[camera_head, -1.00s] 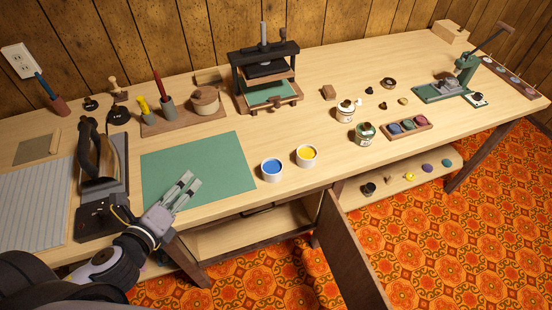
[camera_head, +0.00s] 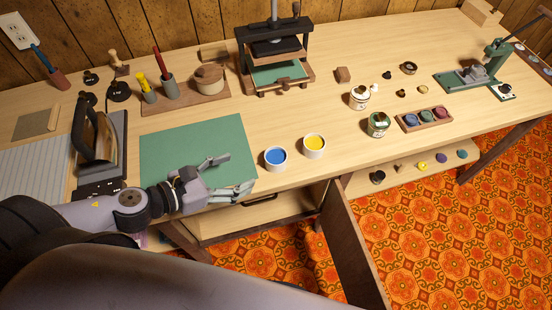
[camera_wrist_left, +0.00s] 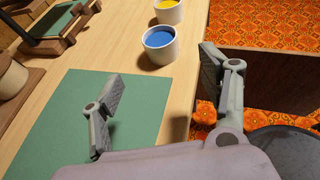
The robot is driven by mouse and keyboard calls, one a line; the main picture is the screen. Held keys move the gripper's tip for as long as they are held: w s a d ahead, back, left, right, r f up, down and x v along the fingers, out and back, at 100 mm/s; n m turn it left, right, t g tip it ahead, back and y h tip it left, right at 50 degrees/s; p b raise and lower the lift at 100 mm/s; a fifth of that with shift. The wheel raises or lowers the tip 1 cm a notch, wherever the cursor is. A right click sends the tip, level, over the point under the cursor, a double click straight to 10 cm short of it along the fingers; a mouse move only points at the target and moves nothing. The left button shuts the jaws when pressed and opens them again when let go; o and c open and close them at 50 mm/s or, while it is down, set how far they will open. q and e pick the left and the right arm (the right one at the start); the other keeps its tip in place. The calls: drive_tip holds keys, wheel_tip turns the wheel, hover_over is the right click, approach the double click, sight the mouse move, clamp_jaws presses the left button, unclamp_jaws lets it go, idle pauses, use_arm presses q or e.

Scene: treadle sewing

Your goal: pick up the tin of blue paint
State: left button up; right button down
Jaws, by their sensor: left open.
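The tin of blue paint (camera_head: 275,158) is a small white pot with blue paint showing at its open top. It stands upright near the front edge of the workbench, just right of the green mat. It also shows in the left wrist view (camera_wrist_left: 159,44), ahead of the fingers and a little left of the line midway between them. My left gripper (camera_head: 236,173) is open and empty over the right front part of the green mat, with its fingers pointing right towards the tin, apart from it. My right gripper is not in view.
A tin of yellow paint (camera_head: 314,146) stands close to the right of the blue one. The green mat (camera_head: 190,145) lies flat to the left. A press (camera_head: 275,60) stands behind. A brown open door panel (camera_head: 350,245) hangs below the front edge.

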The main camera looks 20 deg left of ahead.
sight(280, 155)
use_arm(q)
drive_tip(key=shift+w+d+f, duration=0.15)
drive_tip(key=shift+w+d, duration=0.2)
drive_tip(key=shift+w, duration=0.2)
drive_tip(key=shift+w+d+f, duration=0.15)
drive_tip(key=shift+w+d, duration=0.05)
drive_tip(key=shift+w, duration=0.15)
drive_tip(key=shift+p+x, duration=0.9)
drive_tip(key=shift+x, duration=1.85)
drive_tip(key=shift+w+d+f, duration=0.15)
drive_tip(key=shift+w+d, duration=0.15)
drive_tip(key=shift+d, duration=0.05)
drive_tip(key=p+x, duration=0.1)
drive_tip(key=x, duration=0.2)
drive_tip(key=shift+w+d, duration=0.2)
drive_tip(key=shift+w+d+f, duration=0.15)
drive_tip(key=shift+w+d, duration=0.1)
drive_tip(key=shift+w, duration=0.1)
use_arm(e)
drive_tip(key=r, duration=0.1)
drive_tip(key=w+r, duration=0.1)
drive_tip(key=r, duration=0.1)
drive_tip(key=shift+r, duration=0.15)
use_arm(q)
drive_tip(key=shift+s, duration=0.1)
drive_tip(key=shift+c, duration=0.6)
drive_tip(key=c, duration=1.3)
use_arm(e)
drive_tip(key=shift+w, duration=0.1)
